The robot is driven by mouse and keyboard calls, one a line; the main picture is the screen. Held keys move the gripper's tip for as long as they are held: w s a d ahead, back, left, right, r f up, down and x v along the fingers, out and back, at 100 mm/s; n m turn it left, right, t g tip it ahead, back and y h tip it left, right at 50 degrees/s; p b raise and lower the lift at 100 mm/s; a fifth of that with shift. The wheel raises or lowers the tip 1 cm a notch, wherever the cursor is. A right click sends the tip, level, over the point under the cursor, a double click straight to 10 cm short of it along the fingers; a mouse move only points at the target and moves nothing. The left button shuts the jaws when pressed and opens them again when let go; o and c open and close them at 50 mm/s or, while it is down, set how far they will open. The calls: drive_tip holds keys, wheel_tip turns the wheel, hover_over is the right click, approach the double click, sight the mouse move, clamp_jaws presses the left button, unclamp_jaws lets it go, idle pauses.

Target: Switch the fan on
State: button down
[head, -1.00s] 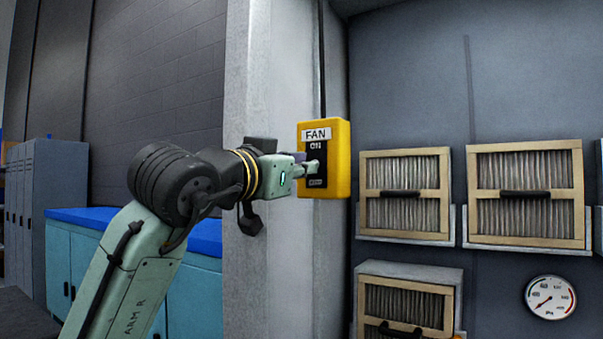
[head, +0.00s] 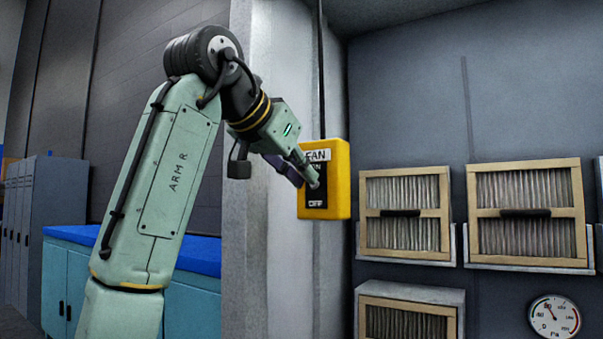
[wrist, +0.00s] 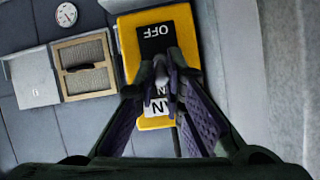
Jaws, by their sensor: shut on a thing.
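The yellow fan switch box (head: 341,180) hangs on the grey pillar in the head view, with a white FAN label and a black plate marked ON at the top and OFF at the bottom. It appears upside down in the wrist view (wrist: 130,65). My gripper (head: 312,180) slants down onto the plate from the upper left. In the wrist view its purple-padded fingers (wrist: 165,80) meet around the small switch lever (wrist: 160,66), at the middle of the plate. The fingers hide most of the lever and part of ON; OFF is clear. The lever's exact tilt is hard to tell.
Framed filters (head: 404,236) with black handles sit on the wall to the right. A round gauge (head: 554,317) is at lower right, its needle pointing up and left. A blue-topped cabinet (head: 75,222) and grey lockers (head: 50,190) stand left. A cable runs above the box.

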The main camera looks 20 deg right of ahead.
idle(0.3)
drive_tip(key=c, duration=1.7)
unclamp_jaws()
drive_tip(key=shift+w, duration=0.1)
drive_tip(key=shift+o, duration=0.2)
drive_tip(key=v, duration=0.7)
drive_tip(key=shift+s+a, duration=0.2)
drive_tip(key=shift+s, duration=0.05)
drive_tip(key=shift+r, duration=0.15)
